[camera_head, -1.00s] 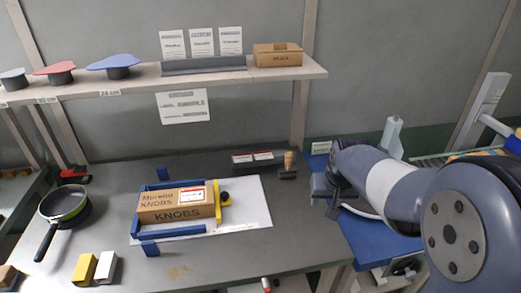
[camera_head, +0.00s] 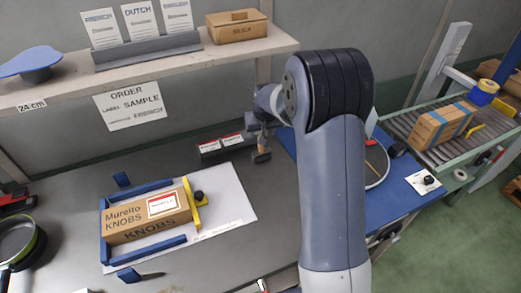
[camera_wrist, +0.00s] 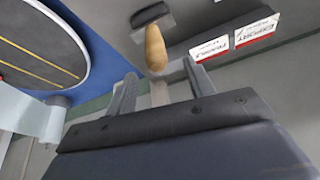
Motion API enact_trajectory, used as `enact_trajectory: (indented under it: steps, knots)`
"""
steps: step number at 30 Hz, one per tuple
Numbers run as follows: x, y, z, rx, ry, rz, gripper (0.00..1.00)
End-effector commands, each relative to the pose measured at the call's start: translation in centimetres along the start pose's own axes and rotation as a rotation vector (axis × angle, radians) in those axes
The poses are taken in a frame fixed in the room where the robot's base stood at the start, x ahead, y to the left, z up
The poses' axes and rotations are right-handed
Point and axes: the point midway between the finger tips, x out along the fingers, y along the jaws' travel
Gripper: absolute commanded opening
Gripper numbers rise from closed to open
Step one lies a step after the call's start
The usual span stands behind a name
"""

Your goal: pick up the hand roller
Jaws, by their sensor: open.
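The hand roller (camera_head: 262,153) stands at the back of the grey table, right of the label boxes, with its wooden handle up. In the wrist view its tan handle (camera_wrist: 155,48) and dark head show just beyond my fingertips. My gripper (camera_wrist: 160,78) is open, with one finger on each side of the handle's line. The handle's end looks at or just short of the gap between the fingers; contact cannot be told. In the head view my gripper (camera_head: 259,128) is small, above the roller and partly hidden by my arm.
A KNOBS carton (camera_head: 145,216) lies in a blue and yellow fixture at left. A blue surface with a round plate (camera_head: 376,165) is at right. The shelf (camera_head: 150,80) runs behind.

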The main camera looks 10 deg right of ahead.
Motion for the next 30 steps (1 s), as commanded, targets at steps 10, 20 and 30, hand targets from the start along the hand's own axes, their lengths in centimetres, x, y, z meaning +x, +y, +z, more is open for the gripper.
enact_trajectory:
  steps: [10,20,30]
  knots:
    - [2.8,0.3,0.2,0.001,-0.003,0.000,0.51]
    - [5.6,0.4,0.3,0.000,0.002,0.000,0.51]
    - [5.6,0.4,0.3,0.000,0.003,0.000,0.41]
